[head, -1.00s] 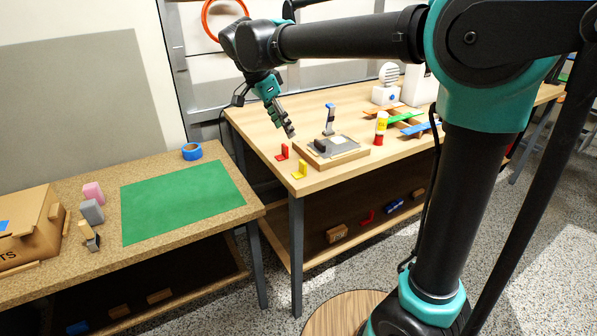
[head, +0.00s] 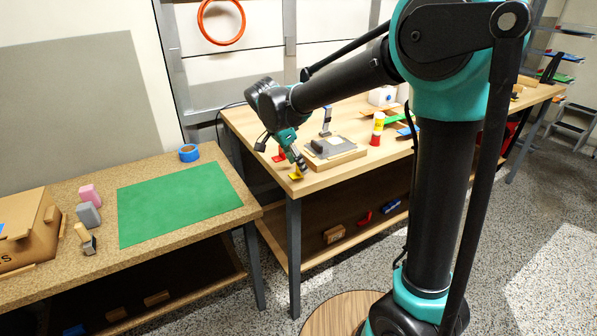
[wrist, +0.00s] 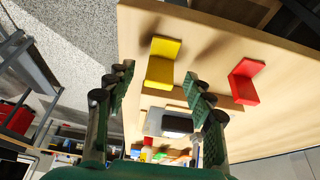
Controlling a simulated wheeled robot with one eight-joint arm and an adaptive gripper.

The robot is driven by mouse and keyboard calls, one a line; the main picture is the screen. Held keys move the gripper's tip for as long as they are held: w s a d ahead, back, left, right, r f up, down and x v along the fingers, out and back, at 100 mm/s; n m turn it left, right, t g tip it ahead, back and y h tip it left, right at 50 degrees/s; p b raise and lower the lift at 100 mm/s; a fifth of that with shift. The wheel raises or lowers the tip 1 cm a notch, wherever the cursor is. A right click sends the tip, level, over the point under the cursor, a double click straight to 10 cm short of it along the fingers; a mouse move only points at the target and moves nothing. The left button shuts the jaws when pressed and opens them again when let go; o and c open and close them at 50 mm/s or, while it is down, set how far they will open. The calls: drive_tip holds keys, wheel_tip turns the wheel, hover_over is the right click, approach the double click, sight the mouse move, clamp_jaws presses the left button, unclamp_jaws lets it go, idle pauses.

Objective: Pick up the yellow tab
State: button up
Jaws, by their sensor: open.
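The yellow tab (wrist: 161,62) is an L-shaped piece near the corner of the wooden table. In the wrist view it lies ahead of my gripper (wrist: 158,80), between the lines of the two open fingers and close to their tips. In the head view my gripper (head: 301,168) points down at the yellow tab (head: 296,174) and partly covers it. The fingers are apart and hold nothing. I cannot tell whether a finger touches the tab.
A red tab (wrist: 245,80) stands close beside the yellow one; it shows in the head view (head: 279,154) too. A wooden block with a grey plate (head: 335,150) is just right of my gripper. The table edge is near.

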drive_tip(key=shift+x, duration=1.05)
drive_tip(key=c, duration=0.9)
drive_tip(key=shift+r, duration=0.1)
